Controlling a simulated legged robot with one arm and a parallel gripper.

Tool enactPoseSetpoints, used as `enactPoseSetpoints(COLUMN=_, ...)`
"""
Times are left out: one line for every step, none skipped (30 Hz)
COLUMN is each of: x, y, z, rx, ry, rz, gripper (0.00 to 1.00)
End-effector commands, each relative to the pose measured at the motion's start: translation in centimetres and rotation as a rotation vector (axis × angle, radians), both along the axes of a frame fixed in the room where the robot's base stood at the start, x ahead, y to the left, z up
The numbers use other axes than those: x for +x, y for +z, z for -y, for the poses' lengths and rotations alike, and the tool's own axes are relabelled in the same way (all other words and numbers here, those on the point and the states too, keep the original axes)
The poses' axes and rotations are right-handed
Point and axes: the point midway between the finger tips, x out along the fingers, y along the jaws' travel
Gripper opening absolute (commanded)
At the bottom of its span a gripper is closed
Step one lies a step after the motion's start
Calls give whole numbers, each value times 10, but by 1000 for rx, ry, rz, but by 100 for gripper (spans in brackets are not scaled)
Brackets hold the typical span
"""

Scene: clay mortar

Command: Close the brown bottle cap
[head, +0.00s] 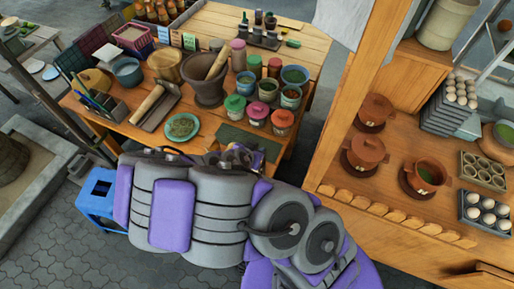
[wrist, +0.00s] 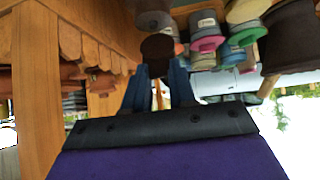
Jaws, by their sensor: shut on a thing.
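The wrist view appears turned over, with the jars hanging from the top. My gripper (wrist: 157,78) has its two dark blue fingers shut on a dark brown round cap (wrist: 157,47). A greyish jar body (wrist: 153,19) shows just beyond the cap; I cannot tell whether the cap touches it. In the head view my gripper (head: 238,155) is at the table's front edge, mostly hidden behind my arm. The held cap cannot be made out there.
Jars with pink (wrist: 207,44) and green (wrist: 233,57) lids stand close beside the cap. In the head view the table (head: 205,125) is crowded with jars, bowls and a mortar (head: 208,88). A wooden stall (head: 335,160) with clay pots stands at the right.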

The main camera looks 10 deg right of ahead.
Motion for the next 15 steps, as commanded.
enactPoseSetpoints(x=-2, y=-3, z=-1, rx=-10, ry=2, rz=2, gripper=0)
enactPoseSetpoints(x=-2, y=-3, z=-1, rx=-14, ry=2, rz=8, gripper=0)
enactPoseSetpoints(x=-3, y=-3, z=-2, rx=-20, ry=1, rz=15, gripper=0)
enactPoseSetpoints(x=-3, y=-3, z=-2, rx=-23, ry=1, rz=20, gripper=0)
enactPoseSetpoints(x=-4, y=-4, z=-2, rx=-27, ry=0, rz=26, gripper=0)
enactPoseSetpoints(x=-4, y=-4, z=-2, rx=-30, ry=-1, rz=32, gripper=0)
enactPoseSetpoints(x=-4, y=-4, z=-3, rx=-35, ry=-1, rz=37, gripper=0)
enactPoseSetpoints(x=-4, y=-4, z=-3, rx=-37, ry=-1, rz=43, gripper=0)
enactPoseSetpoints(x=-5, y=-4, z=-4, rx=-43, ry=-1, rz=50, gripper=0)
enactPoseSetpoints(x=-5, y=-4, z=-3, rx=-46, ry=-3, rz=54, gripper=0)
enactPoseSetpoints(x=-6, y=-5, z=-4, rx=-49, ry=-4, rz=58, gripper=0)
enactPoseSetpoints(x=-6, y=-5, z=-4, rx=-55, ry=-4, rz=62, gripper=0)
enactPoseSetpoints(x=-6, y=-5, z=-4, rx=-58, ry=-2, rz=66, gripper=0)
enactPoseSetpoints(x=-6, y=-5, z=-5, rx=-61, ry=-2, rz=71, gripper=0)
enactPoseSetpoints(x=-7, y=-5, z=-5, rx=-65, ry=-1, rz=77, gripper=0)
